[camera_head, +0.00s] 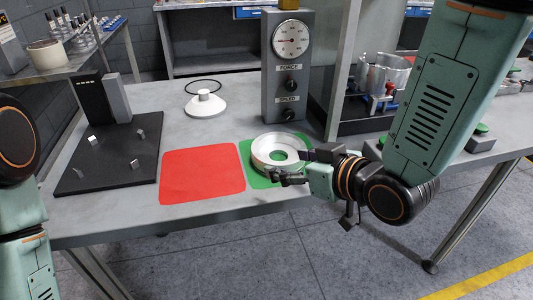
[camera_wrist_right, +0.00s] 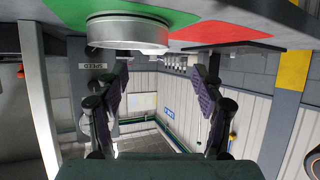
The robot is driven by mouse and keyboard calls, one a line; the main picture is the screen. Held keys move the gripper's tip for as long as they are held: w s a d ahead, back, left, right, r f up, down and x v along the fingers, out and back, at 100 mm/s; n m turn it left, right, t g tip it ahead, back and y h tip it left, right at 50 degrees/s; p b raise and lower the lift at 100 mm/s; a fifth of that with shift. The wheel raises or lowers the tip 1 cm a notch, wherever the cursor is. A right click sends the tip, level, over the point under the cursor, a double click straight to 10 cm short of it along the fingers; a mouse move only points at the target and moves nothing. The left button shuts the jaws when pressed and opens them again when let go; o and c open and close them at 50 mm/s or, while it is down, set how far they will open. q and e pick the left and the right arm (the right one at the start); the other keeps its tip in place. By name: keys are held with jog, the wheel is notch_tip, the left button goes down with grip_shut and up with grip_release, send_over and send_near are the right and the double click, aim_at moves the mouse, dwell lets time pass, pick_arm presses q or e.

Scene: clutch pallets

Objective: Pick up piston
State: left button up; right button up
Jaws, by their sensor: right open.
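A silver round part with a hole in its middle (camera_head: 279,149), which looks like the piston, lies flat on the green mat (camera_head: 246,160). My right gripper (camera_head: 290,166) is open and empty at the near right side of this part, and its fingers overlap the part's edge in the head view. In the right wrist view the part (camera_wrist_right: 128,33) shows at the top, beyond the spread fingers of my gripper (camera_wrist_right: 160,82), and not between them. I cannot tell whether a finger touches it. My left gripper is outside the head view; only arm links show at the left.
A red mat (camera_head: 202,174) lies left of the green one. A white disc with a knob (camera_head: 205,103) and a dark ring (camera_head: 203,86) lie behind. A grey gauge box (camera_head: 288,70) stands behind the part. A black board (camera_head: 110,165) with small metal pieces is at left.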

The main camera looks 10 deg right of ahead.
aim_at(264, 157)
jog(key=w+f+b, duration=0.2)
jog(key=w, duration=0.1)
jog(key=shift+d+f, duration=0.1)
jog(key=shift+d, duration=0.1)
jog(key=shift+w+a+f, duration=0.25)
jog(key=shift+w+a, duration=0.35)
jog(key=shift+w, duration=0.1)
jog(key=shift+w+a, duration=0.15)
jog(key=shift+a, duration=0.05)
jog(key=b+x, duration=0.1)
jog(key=x, duration=0.4)
jog(key=shift+w+f, duration=0.2)
jog(key=shift+w+a+f, duration=0.1)
jog(key=shift+w+a, duration=0.1)
jog(key=shift+s+d, duration=0.1)
jog(key=shift+d, duration=0.15)
jog(key=shift+c, duration=0.2)
jog(key=shift+a, duration=0.2)
jog(key=c, duration=0.4)
jog(key=shift+d, duration=0.1)
grip_shut()
